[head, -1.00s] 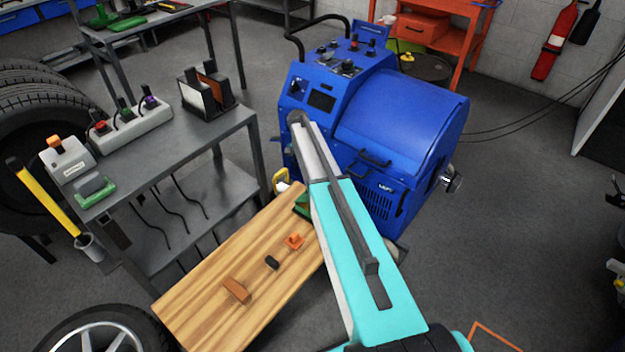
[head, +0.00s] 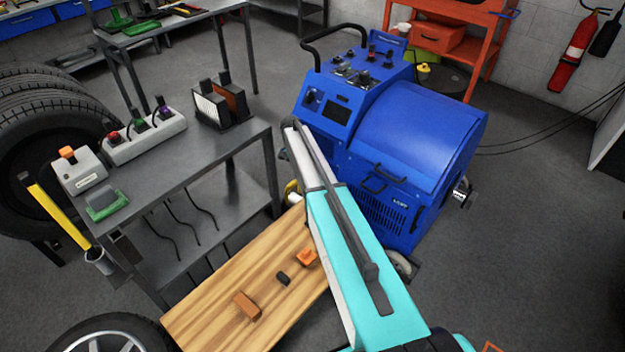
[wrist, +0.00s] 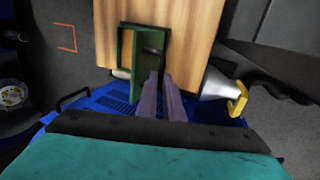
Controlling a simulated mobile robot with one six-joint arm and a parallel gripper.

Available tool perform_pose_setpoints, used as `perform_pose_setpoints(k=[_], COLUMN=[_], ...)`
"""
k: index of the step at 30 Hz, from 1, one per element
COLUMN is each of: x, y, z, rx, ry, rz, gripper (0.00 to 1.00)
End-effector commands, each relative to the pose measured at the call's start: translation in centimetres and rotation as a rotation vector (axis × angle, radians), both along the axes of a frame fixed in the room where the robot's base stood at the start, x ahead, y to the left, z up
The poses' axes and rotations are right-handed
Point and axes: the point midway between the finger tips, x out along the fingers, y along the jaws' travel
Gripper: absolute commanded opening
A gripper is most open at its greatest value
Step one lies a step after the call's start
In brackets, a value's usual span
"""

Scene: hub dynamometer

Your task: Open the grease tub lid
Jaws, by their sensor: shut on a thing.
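A green box-shaped tub (wrist: 125,58), which I take for the grease tub, sits at the end of the wooden bench in the wrist view. A dark bar, apparently the lid's handle (wrist: 153,52), shows at its right part. My gripper (wrist: 161,76) reaches to it with two grey-purple fingers close together, shut on what looks like this handle. The fingers hide the contact, and I cannot tell how far the lid is raised. In the head view my arm hides both tub and gripper.
The wooden bench (head: 222,304) carries a brown block (head: 247,306), a small black piece (head: 283,279) and an orange piece (head: 307,258). The blue dynamometer (head: 400,140) stands behind. A grey cart (head: 190,165) is at left. A yellow-handled thing (wrist: 238,100) shows beside the bench.

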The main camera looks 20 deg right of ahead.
Motion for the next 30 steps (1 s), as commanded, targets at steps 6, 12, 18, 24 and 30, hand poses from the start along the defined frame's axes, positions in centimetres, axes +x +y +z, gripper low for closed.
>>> perform_pose_setpoints(k=[6,12,18,24,30], x=[-0.71,-0.87,-0.87,-0.74,-0.55], y=[-0.36,-0.74,-1.05,-1.19,-1.13], z=[-0.79,-0.77,-0.68,-0.43,-0.05], rx=[-0.009,-0.007,-0.006,-0.007,-0.008], ry=[0.026,0.028,0.026,0.023,0.021], rz=[-0.006,-0.011,-0.014,-0.015,-0.015], gripper=[0.0,0.0,0.26,0.26,0.26])
